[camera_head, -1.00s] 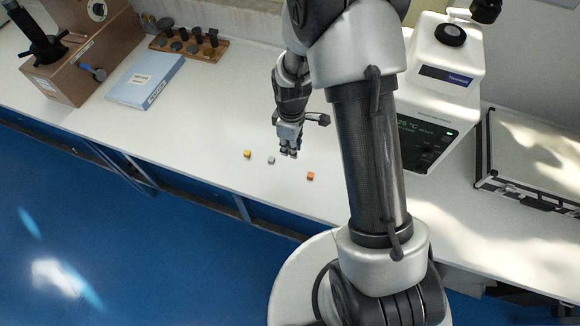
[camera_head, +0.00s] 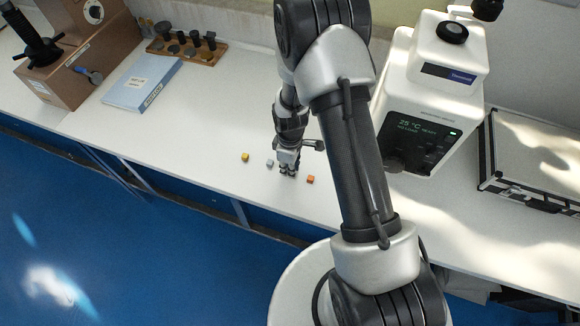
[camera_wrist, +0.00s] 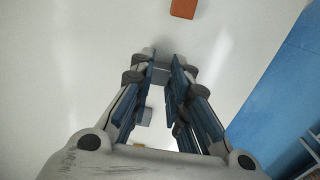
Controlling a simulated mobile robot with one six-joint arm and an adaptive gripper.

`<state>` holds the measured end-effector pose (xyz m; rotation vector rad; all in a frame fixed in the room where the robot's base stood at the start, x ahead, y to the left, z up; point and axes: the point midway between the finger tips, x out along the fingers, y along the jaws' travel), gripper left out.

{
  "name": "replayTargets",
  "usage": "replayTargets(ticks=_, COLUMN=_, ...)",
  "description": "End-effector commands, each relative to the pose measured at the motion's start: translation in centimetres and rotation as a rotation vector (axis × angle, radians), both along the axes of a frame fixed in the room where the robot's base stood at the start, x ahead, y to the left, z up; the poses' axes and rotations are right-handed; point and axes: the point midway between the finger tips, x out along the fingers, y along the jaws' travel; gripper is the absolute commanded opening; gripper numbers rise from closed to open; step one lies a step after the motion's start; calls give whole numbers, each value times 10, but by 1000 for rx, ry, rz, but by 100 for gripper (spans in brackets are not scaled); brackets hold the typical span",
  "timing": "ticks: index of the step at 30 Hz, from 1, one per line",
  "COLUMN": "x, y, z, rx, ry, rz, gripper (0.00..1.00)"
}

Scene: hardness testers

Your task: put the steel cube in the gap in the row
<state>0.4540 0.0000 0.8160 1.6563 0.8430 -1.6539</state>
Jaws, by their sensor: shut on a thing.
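My gripper (camera_head: 287,174) points down at the white bench, between a grey cube (camera_head: 270,163) and an orange cube (camera_head: 311,179). In the wrist view my gripper (camera_wrist: 163,62) is shut on the steel cube (camera_wrist: 160,75), a small grey block between the fingertips. The fingers hide the steel cube in the head view, and I cannot tell whether it touches the bench. The wrist view shows the orange cube (camera_wrist: 183,8) ahead, the grey cube (camera_wrist: 146,116) behind.
A blue box (camera_head: 143,82) and a wooden rack (camera_head: 186,52) lie at the back left near a brown tester (camera_head: 75,62). A white tester (camera_head: 420,95) and a silver case (camera_head: 530,160) stand right. The bench's front edge runs close to the row.

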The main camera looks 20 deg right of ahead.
Motion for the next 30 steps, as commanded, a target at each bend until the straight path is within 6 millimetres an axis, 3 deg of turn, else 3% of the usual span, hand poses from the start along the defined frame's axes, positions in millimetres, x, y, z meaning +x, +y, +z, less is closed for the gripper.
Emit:
replayTargets(ticks=3, x=0, y=0, z=-4, rx=0, ry=0, rz=0, gripper=0)
replayTargets(ticks=4, x=0, y=0, z=-4, rx=0, ry=0, rz=0, gripper=18)
replayTargets(ticks=12, x=0, y=0, z=-3, rx=1, ry=1, rz=0, gripper=36)
replayTargets(ticks=23, x=0, y=0, z=-1, rx=1, ry=1, rz=0, gripper=36)
replayTargets(ticks=26, x=0, y=0, z=9, rx=0, ry=-1, rz=0, gripper=36)
replayTargets(ticks=30, x=1, y=0, z=37, rx=0, ry=-4, rz=0, gripper=36)
